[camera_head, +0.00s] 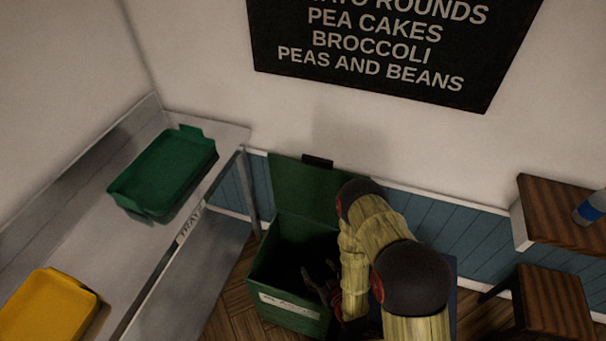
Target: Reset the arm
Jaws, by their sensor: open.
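My arm reaches down at the lower middle of the head view. My gripper (326,286) is at its end, over the right part of the open mouth of a green bin (290,315). Its fingers are dark and small in the shadow, and they look apart with nothing visible between them. The bin's green lid (300,187) stands raised against the wall behind. The inside of the bin is dark, and I cannot tell what lies in it. My arm hides the bin's right side.
A metal counter (75,235) on the left bears a green tray (165,172) and a yellow tray (48,308). A wooden table (560,205) with a blue bottle (592,207) and a wooden stool (553,300) stand at the right. A black menu board (375,85) hangs on the wall.

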